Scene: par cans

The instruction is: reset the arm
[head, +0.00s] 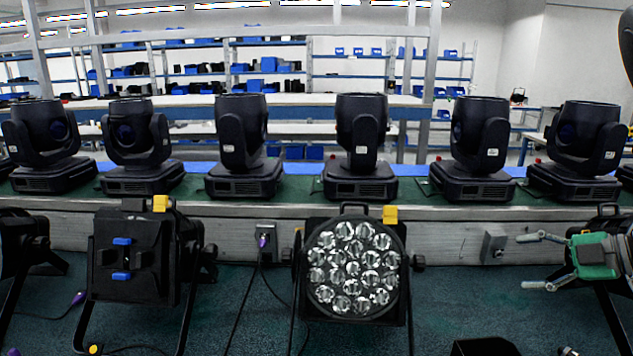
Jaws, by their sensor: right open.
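My right gripper (540,261) shows at the right edge of the head view, with a green body and two pale grey fingers pointing left. The fingers are spread apart with nothing between them. It is in front of a black par can on the right, which it partly hides. A par can (354,268) with a round face of several bright lenses stands at the centre. Another par can (135,262) with blue clips on its back stands to the left. My left gripper is not in view.
Several black moving-head lights (242,146) stand in a row on a long green-topped bench (410,208). A socket box (495,247) is on the bench's front. Shelves with blue bins (269,64) fill the back. Cables lie on the dark floor.

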